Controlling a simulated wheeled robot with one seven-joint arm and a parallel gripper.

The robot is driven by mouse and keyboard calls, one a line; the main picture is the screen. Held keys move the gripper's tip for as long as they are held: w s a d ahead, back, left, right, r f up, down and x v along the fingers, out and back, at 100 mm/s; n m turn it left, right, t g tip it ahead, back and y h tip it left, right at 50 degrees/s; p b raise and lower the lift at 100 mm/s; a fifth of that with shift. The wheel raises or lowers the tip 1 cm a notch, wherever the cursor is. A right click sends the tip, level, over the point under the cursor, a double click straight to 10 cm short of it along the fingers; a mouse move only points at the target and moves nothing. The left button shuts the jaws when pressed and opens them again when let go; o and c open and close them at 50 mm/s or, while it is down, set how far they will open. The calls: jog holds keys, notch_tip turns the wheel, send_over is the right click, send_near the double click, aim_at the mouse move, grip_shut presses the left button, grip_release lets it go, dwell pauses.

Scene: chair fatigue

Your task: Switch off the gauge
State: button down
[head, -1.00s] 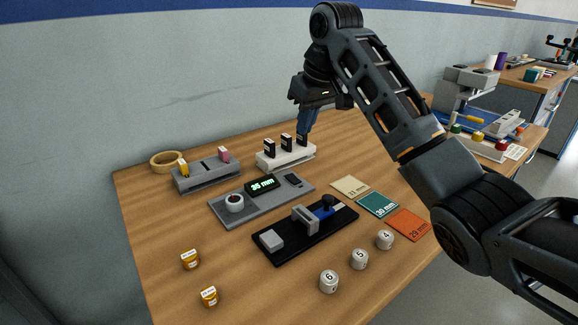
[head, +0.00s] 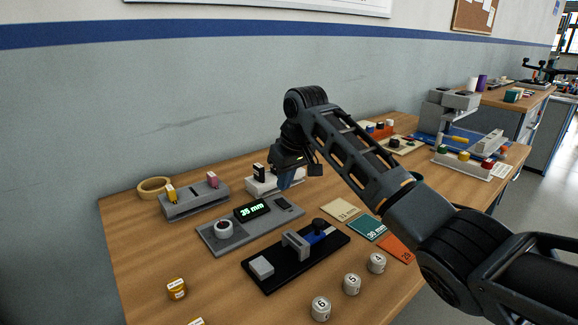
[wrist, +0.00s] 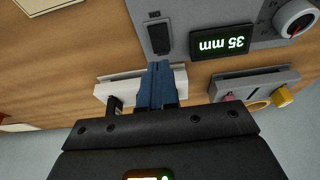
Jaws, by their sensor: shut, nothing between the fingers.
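The gauge (head: 210,241) is a flat grey unit on the wooden table, with a lit green display (head: 252,210) reading 35 mm. It has a round knob (head: 223,228) on its left and a small dark rocker-like part (head: 282,203) on its right. In the wrist view the display (wrist: 221,43) and the dark part (wrist: 158,35) lie just beyond my fingertips. My gripper (head: 288,184) is shut and empty, its blue fingers (wrist: 158,68) together and pointing down. It is above the table near the gauge's back right edge, apart from the dark part as far as I can tell.
A white holder (head: 258,189) with black pieces stands behind the gauge, partly hidden by my gripper. A grey holder (head: 190,207) with yellow and pink pieces is at the left. A black slide fixture (head: 290,270) lies in front, with coloured cards (head: 367,228) to its right.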

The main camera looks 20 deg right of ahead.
aim_at(286, 204)
jog(key=shift+w+f, duration=0.15)
jog(key=shift+f, duration=1.65)
jog(key=shift+w+a+p, duration=0.1)
jog(key=shift+a+p, duration=0.1)
jog(key=shift+p, duration=0.3)
jog(key=shift+d+f, duration=0.1)
jog(key=shift+f, duration=0.1)
jog(key=shift+s, duration=0.2)
jog(key=shift+s+d+f+p, duration=0.2)
jog(key=shift+s+d+p, duration=0.1)
jog(key=shift+s+p, duration=0.45)
